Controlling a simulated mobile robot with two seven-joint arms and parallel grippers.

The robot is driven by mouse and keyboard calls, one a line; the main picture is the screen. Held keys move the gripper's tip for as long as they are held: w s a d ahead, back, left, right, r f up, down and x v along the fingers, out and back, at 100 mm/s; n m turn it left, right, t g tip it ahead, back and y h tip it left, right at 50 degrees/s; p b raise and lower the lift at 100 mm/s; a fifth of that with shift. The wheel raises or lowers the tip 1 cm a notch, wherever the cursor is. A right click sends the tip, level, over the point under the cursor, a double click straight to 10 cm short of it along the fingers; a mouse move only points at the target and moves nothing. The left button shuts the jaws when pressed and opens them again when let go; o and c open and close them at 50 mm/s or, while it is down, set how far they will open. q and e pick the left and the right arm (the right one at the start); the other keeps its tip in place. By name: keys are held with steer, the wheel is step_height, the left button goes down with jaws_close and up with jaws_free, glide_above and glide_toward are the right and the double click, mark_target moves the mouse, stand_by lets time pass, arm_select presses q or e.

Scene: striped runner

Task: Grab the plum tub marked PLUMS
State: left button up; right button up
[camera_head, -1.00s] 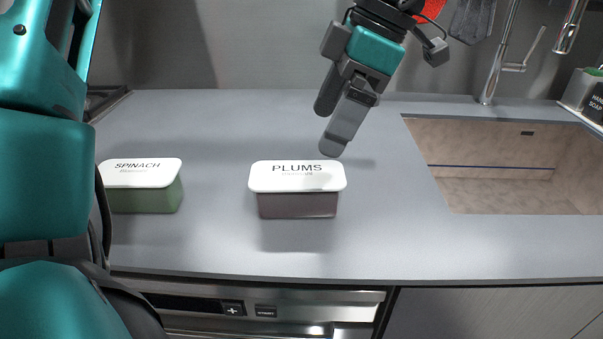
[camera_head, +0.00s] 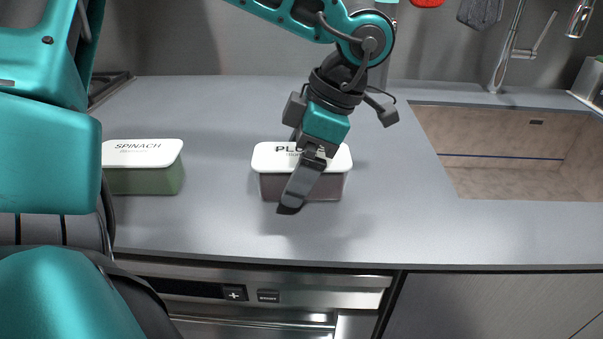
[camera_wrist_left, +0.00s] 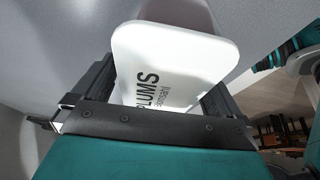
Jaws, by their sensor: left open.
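The plum tub (camera_head: 333,186) has a dark plum body and a white lid marked PLUMS, partly covered by my gripper in the head view. It stands upright on the grey counter. My left gripper (camera_head: 298,183) is open and reaches down over the tub, with one finger in front of its near side. The other finger is hidden in that view. In the left wrist view the white lid of the plum tub (camera_wrist_left: 185,50) lies between the two dark fingers of my left gripper (camera_wrist_left: 160,85). I cannot tell whether either finger touches it.
A green tub marked SPINACH (camera_head: 145,178) with a white lid stands to the left on the counter (camera_head: 225,225). A sink (camera_head: 510,150) with a tap (camera_head: 508,50) is at the right. The counter between the two tubs is clear.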

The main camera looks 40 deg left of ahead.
arm_select(q)
steer(key=shift+f+b, duration=0.4)
steer(key=shift+b, duration=0.05)
stand_by(0.6)
steer(key=c, duration=1.3)
steer(key=shift+r, duration=0.1)
